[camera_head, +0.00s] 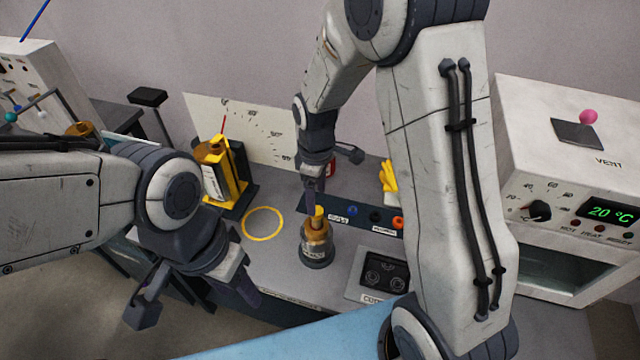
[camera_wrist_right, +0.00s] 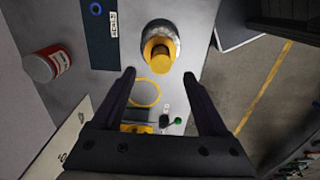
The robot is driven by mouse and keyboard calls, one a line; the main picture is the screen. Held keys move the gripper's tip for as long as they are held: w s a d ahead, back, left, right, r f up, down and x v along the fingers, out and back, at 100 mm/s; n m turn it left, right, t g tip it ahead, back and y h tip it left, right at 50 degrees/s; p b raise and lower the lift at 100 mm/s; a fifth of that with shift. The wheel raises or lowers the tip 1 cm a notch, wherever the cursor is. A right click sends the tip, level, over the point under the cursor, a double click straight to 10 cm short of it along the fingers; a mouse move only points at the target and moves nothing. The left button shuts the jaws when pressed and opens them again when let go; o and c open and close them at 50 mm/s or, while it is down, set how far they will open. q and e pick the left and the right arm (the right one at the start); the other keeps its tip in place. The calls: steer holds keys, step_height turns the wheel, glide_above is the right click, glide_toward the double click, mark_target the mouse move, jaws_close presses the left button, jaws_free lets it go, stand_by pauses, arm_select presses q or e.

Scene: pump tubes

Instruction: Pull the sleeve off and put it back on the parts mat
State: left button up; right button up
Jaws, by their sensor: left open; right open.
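A brass-coloured tube (camera_head: 316,234) with a yellow top part (camera_head: 319,214) stands upright in a dark round base on the grey bench. I cannot tell for certain which part is the sleeve. In the right wrist view, the yellow part (camera_wrist_right: 161,58) lies just beyond the fingertips. My right gripper (camera_wrist_right: 159,75) is open and empty; in the head view it is over the tube. The dark parts mat (camera_head: 350,212) lies right of the tube, with blue, black and orange parts on it, partly hidden by my right arm. My left gripper (camera_head: 197,303) is open and empty, low at left.
A yellow ring marking (camera_head: 263,224) is on clear bench left of the tube. A yellow stand (camera_head: 228,172) is behind it, before a dial board (camera_head: 265,133). A dark panel (camera_head: 382,272) is at front right. A white oven (camera_head: 570,190) reads 20 °C. A red can (camera_wrist_right: 45,65) stands nearby.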

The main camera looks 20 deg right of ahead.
mark_target(317, 210)
step_height(317, 210, down, 8)
steer(key=shift+r+p, duration=0.25)
steer(key=shift+p, duration=0.25)
jaws_close()
steer(key=c, duration=1.1)
jaws_free()
jaws_close()
steer(key=shift+r+p, duration=0.65)
steer(key=shift+r, duration=0.05)
